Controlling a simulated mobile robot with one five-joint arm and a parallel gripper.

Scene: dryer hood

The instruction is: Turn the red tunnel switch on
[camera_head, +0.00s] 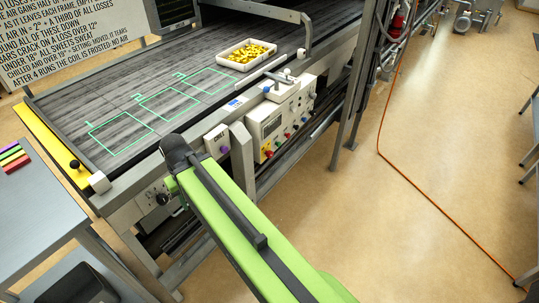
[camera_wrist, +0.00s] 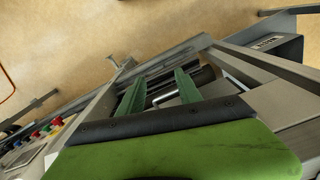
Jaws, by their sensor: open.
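A cream control panel (camera_head: 272,125) on the side of the conveyor frame carries a row of coloured knobs. A red knob (camera_head: 268,153) sits at its lower edge; I cannot read which switch it is or its position. In the wrist view a red knob (camera_wrist: 57,121) shows among the coloured knobs at the far left, outside my jaws. My gripper (camera_wrist: 160,76) has its two green fingers apart, over part of the machine frame. A thin metal rod (camera_wrist: 165,97) shows between them, and I cannot tell if they touch it. In the head view my arm hides the gripper.
A smaller box with a purple knob (camera_head: 223,150) is left of the panel. A grey upright post (camera_head: 242,160) stands between them. A white tray of yellow pieces (camera_head: 246,55) lies on the belt (camera_head: 110,85). An orange cable (camera_head: 420,190) crosses the open floor at right.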

